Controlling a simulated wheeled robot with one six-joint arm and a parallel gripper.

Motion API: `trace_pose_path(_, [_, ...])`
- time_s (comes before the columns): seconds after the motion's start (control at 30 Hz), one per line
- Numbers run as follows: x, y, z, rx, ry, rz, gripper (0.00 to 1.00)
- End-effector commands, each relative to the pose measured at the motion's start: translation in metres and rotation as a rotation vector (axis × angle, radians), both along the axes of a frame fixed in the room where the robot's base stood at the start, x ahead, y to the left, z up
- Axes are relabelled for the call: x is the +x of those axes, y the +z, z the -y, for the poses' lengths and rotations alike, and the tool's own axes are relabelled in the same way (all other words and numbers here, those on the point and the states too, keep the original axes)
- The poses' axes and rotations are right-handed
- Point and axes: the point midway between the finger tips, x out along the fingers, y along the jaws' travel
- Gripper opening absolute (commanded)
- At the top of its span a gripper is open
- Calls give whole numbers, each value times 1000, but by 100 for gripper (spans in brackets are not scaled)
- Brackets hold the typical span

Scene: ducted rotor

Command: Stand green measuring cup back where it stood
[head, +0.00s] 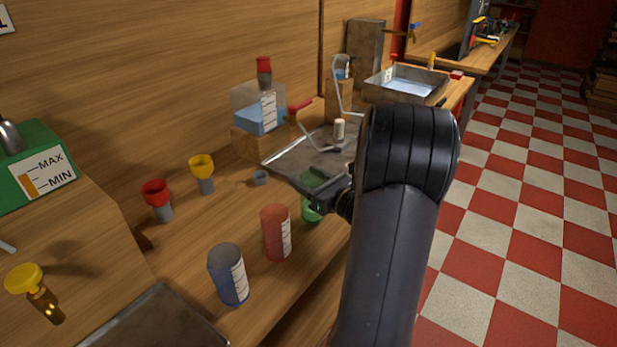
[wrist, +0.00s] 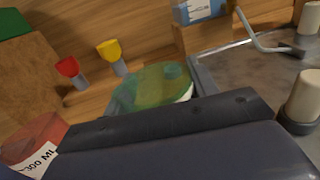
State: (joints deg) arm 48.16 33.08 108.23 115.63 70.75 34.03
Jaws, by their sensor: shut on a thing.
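The green measuring cup (head: 312,211) is a translucent green cup, partly hidden behind my gripper (head: 335,192) and arm in the head view. In the wrist view the green cup (wrist: 150,88) shows just beyond the dark gripper body, with its upper part visible. My gripper is shut on it. The cup is at the right of the red measuring cup (head: 276,235) and the blue measuring cup (head: 229,275), near the bench's front edge. Whether its base touches the bench is hidden. The fingertips are hidden in the wrist view.
A metal tray (head: 292,166) lies just behind the green cup. Bare wooden bench lies between the funnels and the cups. Another metal plate (head: 160,322) lies at the front left.

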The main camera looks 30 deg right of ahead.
Motion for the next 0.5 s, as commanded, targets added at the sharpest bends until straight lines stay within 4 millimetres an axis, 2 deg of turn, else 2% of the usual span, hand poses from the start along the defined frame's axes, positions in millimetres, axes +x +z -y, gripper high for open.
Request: trace_pose_path(0.5, [0, -3, 0, 0, 0, 0, 24])
